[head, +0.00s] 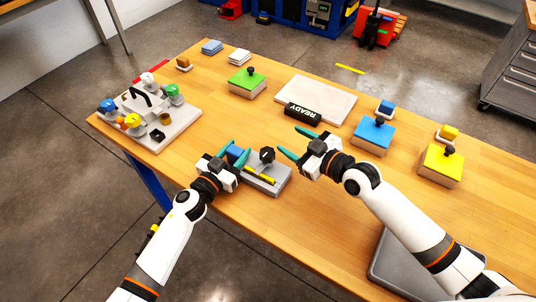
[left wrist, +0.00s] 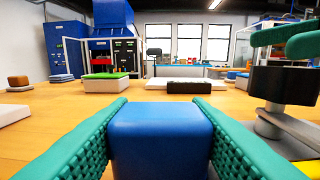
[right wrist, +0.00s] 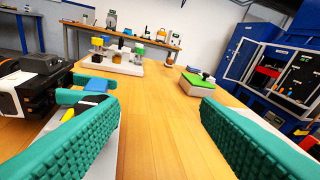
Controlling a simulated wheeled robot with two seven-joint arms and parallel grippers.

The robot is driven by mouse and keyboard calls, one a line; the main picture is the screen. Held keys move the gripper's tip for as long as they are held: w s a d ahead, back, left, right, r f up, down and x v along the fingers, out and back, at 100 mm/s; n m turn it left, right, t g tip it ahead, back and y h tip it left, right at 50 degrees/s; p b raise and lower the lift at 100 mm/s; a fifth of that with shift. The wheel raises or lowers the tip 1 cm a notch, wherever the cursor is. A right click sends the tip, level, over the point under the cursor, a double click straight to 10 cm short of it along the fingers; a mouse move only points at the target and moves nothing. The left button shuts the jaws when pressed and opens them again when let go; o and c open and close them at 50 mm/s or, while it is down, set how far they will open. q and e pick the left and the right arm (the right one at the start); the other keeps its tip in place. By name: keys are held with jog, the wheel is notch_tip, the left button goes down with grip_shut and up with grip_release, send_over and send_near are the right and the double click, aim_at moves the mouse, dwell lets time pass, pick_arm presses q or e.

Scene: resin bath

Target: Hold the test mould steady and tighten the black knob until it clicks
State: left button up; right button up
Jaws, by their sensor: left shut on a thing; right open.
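The test mould (head: 272,186) is a grey block on the wooden table's near edge, with a blue grip block at its left end, a yellow bar along its front and a black knob (head: 267,155) standing on a stem. My left gripper (head: 236,154) is shut on the blue block, which fills the space between its teal fingers in the left wrist view (left wrist: 160,140). My right gripper (head: 294,144) is open, just right of the knob. In the left wrist view a right-hand finger shows above the knob (left wrist: 285,85).
A grey tray (head: 185,128) with coloured knobs stands at the left. Green (head: 247,85), blue (head: 372,138) and yellow (head: 440,168) blocks with black knobs sit farther back. A black READY sign (head: 303,111) lies before a pale slab (head: 330,95). Bare wood lies around the mould.

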jog(key=n+g+y, duration=0.2)
jog(key=g+y, duration=0.2)
jog(key=y, duration=0.2)
send_near(266, 155)
jog(key=shift+w+d+f, duration=0.2)
jog(key=shift+d+f, duration=0.1)
jog(key=shift+d, duration=0.25)
jog(key=shift+w+d+f, duration=0.25)
jog(key=shift+d+f, duration=0.05)
jog(key=shift+d, duration=0.25)
jog(key=shift+a+g, duration=0.2)
jog(key=shift+g, duration=0.1)
jog(key=x, duration=1.1)
jog(key=shift+a+r, duration=0.15)
jog(key=shift+a, duration=0.15)
jog(key=shift+c, duration=0.6)
jog(key=c, duration=0.9)
